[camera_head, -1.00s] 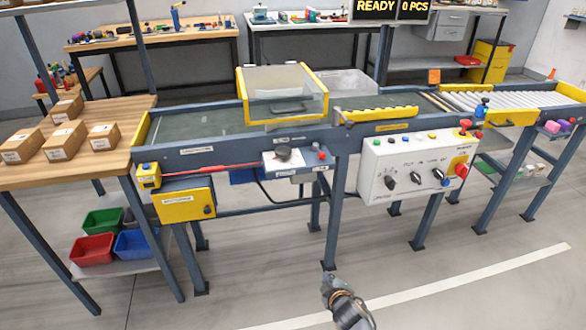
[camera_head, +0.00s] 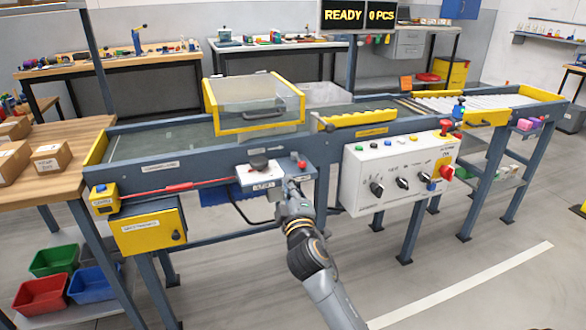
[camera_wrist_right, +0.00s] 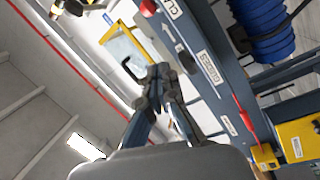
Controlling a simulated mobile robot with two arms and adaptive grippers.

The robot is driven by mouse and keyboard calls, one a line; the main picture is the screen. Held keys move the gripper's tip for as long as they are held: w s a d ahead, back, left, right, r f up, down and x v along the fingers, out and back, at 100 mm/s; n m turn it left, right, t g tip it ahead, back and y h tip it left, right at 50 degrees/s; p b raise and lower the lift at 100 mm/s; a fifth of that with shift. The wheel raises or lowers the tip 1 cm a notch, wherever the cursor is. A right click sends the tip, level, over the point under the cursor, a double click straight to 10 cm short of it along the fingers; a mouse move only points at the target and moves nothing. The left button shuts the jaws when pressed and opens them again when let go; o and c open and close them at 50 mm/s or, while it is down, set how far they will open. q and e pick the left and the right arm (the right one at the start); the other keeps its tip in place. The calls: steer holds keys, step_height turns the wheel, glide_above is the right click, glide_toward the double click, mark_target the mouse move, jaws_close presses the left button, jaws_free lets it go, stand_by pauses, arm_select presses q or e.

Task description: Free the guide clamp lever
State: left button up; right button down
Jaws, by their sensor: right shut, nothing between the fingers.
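A small grey-white unit (camera_head: 245,180) is on the conveyor's front rail, with a black knob (camera_head: 258,163) and a small red knob (camera_head: 302,165). In the right wrist view, a red knob (camera_wrist_right: 148,8) sits beside a plate with a partly cut-off label starting "CLA" (camera_wrist_right: 171,9). I cannot tell for sure which part is the guide clamp lever. My right gripper (camera_head: 291,187) is at the right end of this unit, close below the red knob; contact cannot be told. It is shut and empty in the wrist view (camera_wrist_right: 158,76). My left gripper is out of view.
A white control box (camera_head: 390,180) with knobs and a red button stands right of my gripper. A clear guard with a yellow frame (camera_head: 295,100) sits above the belt. A yellow box (camera_head: 148,230) and red cord (camera_head: 170,190) are at left. Floor in front is open.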

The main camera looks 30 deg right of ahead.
mark_target(297, 174)
steer(key=b+x, duration=0.1)
steer(key=x, duration=0.8)
steer(key=shift+w+d+b, duration=0.1)
steer(key=shift+w+b, duration=0.2)
steer(key=shift+w, duration=0.05)
steer(key=shift+s+d+f, duration=0.3)
steer(key=shift+s+d, duration=0.1)
steer(key=shift+d, duration=0.15)
steer(key=shift+s+d+f, duration=0.35)
steer(key=shift+s+d, duration=0.05)
steer(key=shift+d, duration=0.15)
steer(key=shift+s+d+f, duration=0.15)
steer(key=shift+s+d, duration=0.1)
steer(key=shift+d, duration=0.05)
steer(key=shift+s+d+n+t+y+p, duration=0.15)
steer(key=shift+d+n+t+y+p, duration=0.2)
steer(key=shift+y, duration=0.25)
